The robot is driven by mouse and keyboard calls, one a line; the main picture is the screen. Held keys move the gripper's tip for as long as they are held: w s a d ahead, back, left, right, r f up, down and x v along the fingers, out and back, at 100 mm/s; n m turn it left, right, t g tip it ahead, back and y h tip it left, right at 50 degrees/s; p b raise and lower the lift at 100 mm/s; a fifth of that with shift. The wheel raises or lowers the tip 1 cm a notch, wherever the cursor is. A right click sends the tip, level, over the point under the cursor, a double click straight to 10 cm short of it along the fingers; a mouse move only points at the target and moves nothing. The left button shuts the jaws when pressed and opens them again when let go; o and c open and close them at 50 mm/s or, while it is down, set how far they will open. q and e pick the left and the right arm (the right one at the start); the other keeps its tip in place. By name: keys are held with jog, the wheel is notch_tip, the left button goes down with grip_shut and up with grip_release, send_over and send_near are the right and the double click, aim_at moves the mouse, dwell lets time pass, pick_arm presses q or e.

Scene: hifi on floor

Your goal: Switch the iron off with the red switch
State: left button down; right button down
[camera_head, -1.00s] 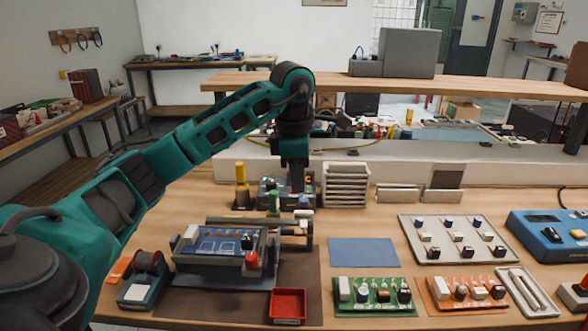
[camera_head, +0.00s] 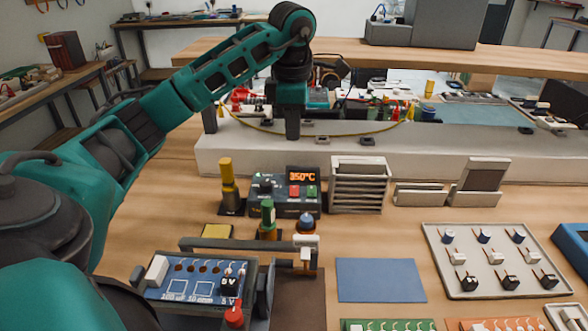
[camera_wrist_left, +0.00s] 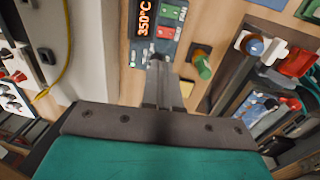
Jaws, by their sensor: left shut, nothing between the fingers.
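The iron's station (camera_head: 267,190) is a dark box with an orange display (camera_head: 302,176) reading 350°C. The red switch (camera_head: 295,191) sits below the display, left of a green one (camera_head: 311,190). In the left wrist view the station (camera_wrist_left: 159,48) shows at the top, with the red switch (camera_wrist_left: 167,31). My left gripper (camera_head: 292,137) is shut and empty, pointing down, above the station in the picture and apart from it. In the wrist view its fingertips (camera_wrist_left: 157,65) overlap the station's lower edge. My right gripper is out of view.
A yellow-topped post (camera_head: 227,172) stands left of the station. A green-topped post (camera_head: 267,214) stands in front. A grey rack (camera_head: 358,186) is close on the right. A circuit board in a holder (camera_head: 195,280) is nearer me. A white ledge (camera_head: 330,150) runs behind.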

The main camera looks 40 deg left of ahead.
aim_at(293, 187)
pick_arm(q)
jog(key=shift+s+d, duration=0.1)
jog(key=f, duration=0.4)
jog(key=w+f, duration=0.1)
jog(key=f, duration=0.4)
jog(key=a+f+b, duration=0.1)
jog(key=f, duration=0.4)
jog(key=shift+w, duration=0.2)
jog(key=shift+a, duration=0.1)
jog(key=shift+w+f, duration=0.1)
jog(key=shift+f, duration=0.3)
